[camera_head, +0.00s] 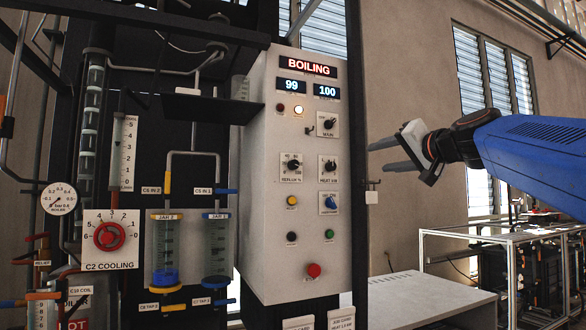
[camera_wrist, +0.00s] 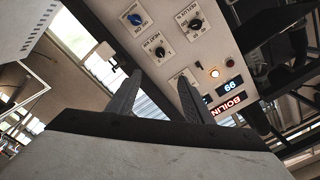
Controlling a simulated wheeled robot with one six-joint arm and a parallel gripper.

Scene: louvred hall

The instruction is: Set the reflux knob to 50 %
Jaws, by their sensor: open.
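The reflux knob (camera_head: 292,165) is a small black dial on a white scale plate marked REFLUX %, at mid-height on the left of the pale control panel (camera_head: 262,235). Its pointer is too small to read surely. In the wrist view the knob (camera_wrist: 195,23) shows near the top, upside down. My gripper (camera_head: 377,158) is open and empty, in the air right of the panel in the head view, apart from it. Its fingers (camera_wrist: 160,78) point toward the panel in the wrist view, below the HEAT kW knob (camera_wrist: 160,51).
The HEAT kW knob (camera_head: 328,167) sits right of the reflux knob, and the MAIN knob (camera_head: 328,124) above that. A blue knob (camera_head: 330,203) and a red button (camera_head: 314,270) are lower. Glass jars (camera_head: 165,250) stand left of the panel; a grey bench (camera_head: 425,298) lies lower right.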

